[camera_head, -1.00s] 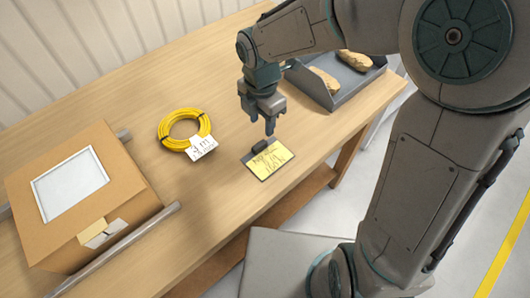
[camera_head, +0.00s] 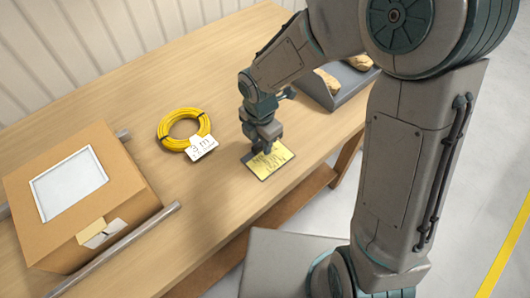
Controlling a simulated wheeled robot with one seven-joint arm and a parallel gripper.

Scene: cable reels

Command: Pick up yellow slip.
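The yellow slip (camera_head: 270,164) lies near the front edge of the wooden table, with handwriting on it and a dark border. A dark clip sat at its top edge earlier and is now mostly hidden by my gripper. My gripper (camera_head: 262,150) points down right over the slip's top edge, with its fingertips at or just above the clip. At this size I cannot tell whether the fingers are closed on it. The slip appears flat on the table.
A yellow cable coil (camera_head: 184,130) with a white tag (camera_head: 202,147) lies to the left. A cardboard box (camera_head: 84,196) stands farther left between metal rails (camera_head: 125,238). A grey tray (camera_head: 338,93) with brown objects stands at the back right, partly behind my arm.

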